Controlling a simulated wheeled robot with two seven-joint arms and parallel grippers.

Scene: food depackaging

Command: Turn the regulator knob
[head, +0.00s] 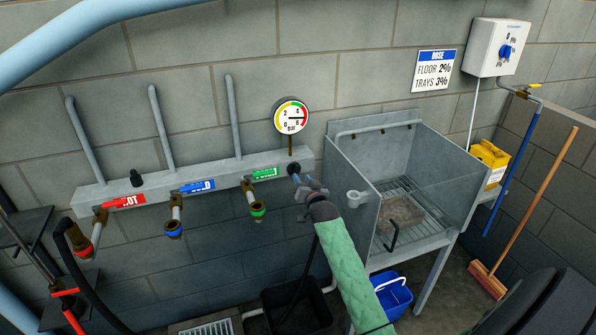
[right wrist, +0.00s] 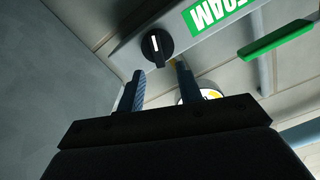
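The regulator knob (head: 294,168) is a small dark knob at the right end of the grey wall manifold, below the pressure gauge (head: 291,117). In the right wrist view the knob (right wrist: 157,47) is round and black with a white pointer mark, just beyond my fingertips. My right gripper (head: 304,184), on the green-sleeved arm, is close in front of the knob and partly covers it in the head view. Its two blue-grey fingers (right wrist: 158,70) are apart with nothing between them; the knob is roughly centred on the gap. I cannot tell if they touch it. My left gripper is not in view.
The manifold (head: 225,169) carries red, blue and green labelled valves left of the knob. A metal sink (head: 432,205) stands to the right, its left wall near my right arm. A blue bucket (head: 393,294) is on the floor. A black hose (head: 90,290) hangs at the left.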

